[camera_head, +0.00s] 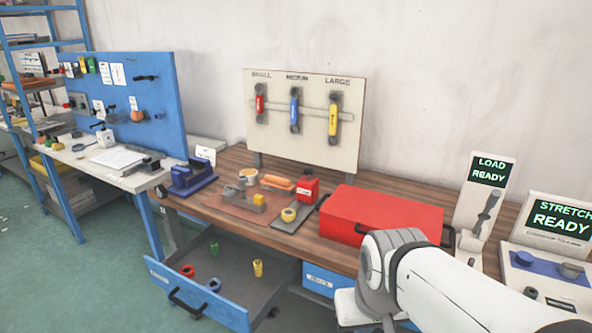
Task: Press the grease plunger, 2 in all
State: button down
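I cannot make out for sure which thing is the grease plunger. A red box-like unit (308,189) stands on a dark grey plate (290,226) on the wooden bench. A yellow round piece (289,214) sits on the same plate, in front of the red unit. My white arm (440,284) reaches in from the lower right, in front of the bench. Its rounded joint shows below the red toolbox, and the arm bends down there. My gripper's fingers do not show, so I cannot see whether they hold anything. The arm touches nothing on the bench that I can see.
The red toolbox (380,212) stands behind my arm. Displays reading LOAD READY (489,172) and STRETCH READY (562,219) stand at right.

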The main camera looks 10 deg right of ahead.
aim_at(308, 171)
jog(key=u, duration=0.05)
jog(key=i, duration=1)
jog(key=z, duration=0.05)
